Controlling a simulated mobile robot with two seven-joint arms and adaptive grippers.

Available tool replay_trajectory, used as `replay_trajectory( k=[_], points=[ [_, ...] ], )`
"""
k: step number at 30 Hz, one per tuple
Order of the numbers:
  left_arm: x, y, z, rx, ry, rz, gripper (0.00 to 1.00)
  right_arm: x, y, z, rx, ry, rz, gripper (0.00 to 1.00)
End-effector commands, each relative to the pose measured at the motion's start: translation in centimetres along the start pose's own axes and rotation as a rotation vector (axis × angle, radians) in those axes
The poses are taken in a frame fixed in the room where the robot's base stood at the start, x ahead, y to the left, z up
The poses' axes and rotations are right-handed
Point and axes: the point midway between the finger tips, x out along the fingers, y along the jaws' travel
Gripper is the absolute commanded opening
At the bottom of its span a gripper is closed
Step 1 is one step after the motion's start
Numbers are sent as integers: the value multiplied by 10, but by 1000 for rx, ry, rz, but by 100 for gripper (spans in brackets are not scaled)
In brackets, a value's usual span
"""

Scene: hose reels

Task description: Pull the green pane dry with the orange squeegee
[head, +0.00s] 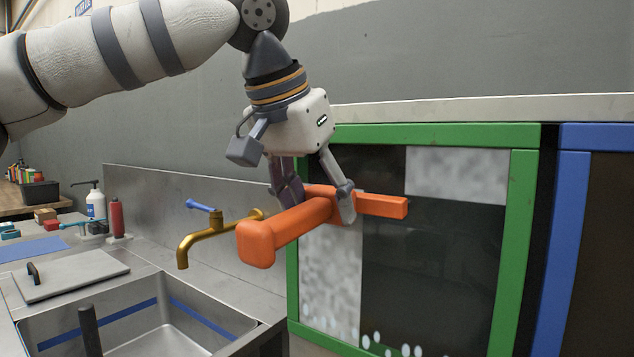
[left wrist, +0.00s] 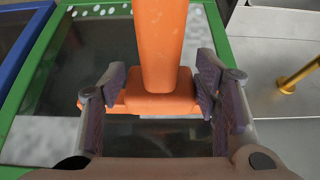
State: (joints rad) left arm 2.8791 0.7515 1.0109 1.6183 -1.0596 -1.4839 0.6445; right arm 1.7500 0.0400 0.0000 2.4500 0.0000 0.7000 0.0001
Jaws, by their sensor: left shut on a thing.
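The orange squeegee (head: 285,228) is in my left gripper (head: 318,200), its handle pointing toward the camera and its crossbar at the green pane. In the left wrist view the squeegee (left wrist: 160,45) sits between the two fingers of the gripper (left wrist: 162,95). The green-framed pane (head: 522,215) stands upright behind it. The pane has frosted, whitish patches at upper right and lower left, dark clear areas between, and pale drops near the bottom. Whether the squeegee's edge touches the glass I cannot tell. My right gripper is not in view.
A blue-framed pane (head: 562,230) stands just right of the green one. At left are a metal sink (head: 165,318), a brass tap (head: 205,238) with a blue lever, a white pump bottle (head: 96,203), a red bottle (head: 116,217) and a lidded board (head: 70,272).

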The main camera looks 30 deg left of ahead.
Motion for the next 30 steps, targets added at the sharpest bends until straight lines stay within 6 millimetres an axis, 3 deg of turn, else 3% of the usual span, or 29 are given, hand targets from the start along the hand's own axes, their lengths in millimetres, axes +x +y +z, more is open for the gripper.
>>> replay_trajectory(
  k=[30],
  points=[
    [72, 0, 39, 1, 1, 0, 29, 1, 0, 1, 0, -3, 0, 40]
  ],
)
